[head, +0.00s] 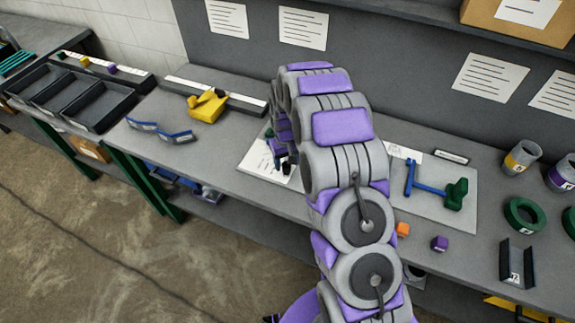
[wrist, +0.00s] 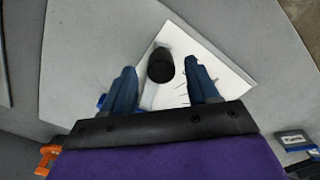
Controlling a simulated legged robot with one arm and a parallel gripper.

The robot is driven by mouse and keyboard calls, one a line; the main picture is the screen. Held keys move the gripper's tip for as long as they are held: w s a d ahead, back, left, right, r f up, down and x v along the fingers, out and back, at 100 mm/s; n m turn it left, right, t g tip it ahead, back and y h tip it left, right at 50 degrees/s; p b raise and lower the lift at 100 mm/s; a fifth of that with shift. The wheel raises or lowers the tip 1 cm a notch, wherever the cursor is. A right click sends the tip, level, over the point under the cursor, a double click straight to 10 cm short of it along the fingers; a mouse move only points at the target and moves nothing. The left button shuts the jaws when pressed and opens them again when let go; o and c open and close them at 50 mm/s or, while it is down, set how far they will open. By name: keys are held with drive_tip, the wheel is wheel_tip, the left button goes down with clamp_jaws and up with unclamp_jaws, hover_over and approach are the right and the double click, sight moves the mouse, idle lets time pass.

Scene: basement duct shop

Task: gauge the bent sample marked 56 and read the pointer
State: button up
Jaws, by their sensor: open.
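Two blue bent samples lie on the bench at left in the head view, one (head: 142,125) left of the other (head: 177,137). Both have white labels too small to read, so I cannot tell which is marked 56. My gripper (head: 280,160) is above a white sheet (head: 252,162), partly hidden by my arm. In the wrist view its blue fingers (wrist: 163,88) are apart. A black round object (wrist: 160,65) shows between them on the sheet; I cannot tell whether they touch it. A yellow device (head: 207,105) stands behind the samples; no pointer reading is legible.
A blue-and-green tool (head: 430,188) lies on a grey plate at right. Black trays (head: 100,104) stand at left. The front bench strip between samples and sheet is clear.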

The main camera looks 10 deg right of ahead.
drive_tip(key=shift+a+f, duration=0.25)
drive_tip(key=shift+f, duration=0.25)
drive_tip(key=shift+a+f, duration=0.25)
drive_tip(key=shift+f, duration=0.2)
drive_tip(key=shift+d, duration=0.75)
drive_tip(key=shift+c, duration=1.2)
drive_tip(key=shift+a, duration=0.45)
drive_tip(key=c, duration=0.4)
drive_tip(key=shift+d, duration=0.15)
clamp_jaws()
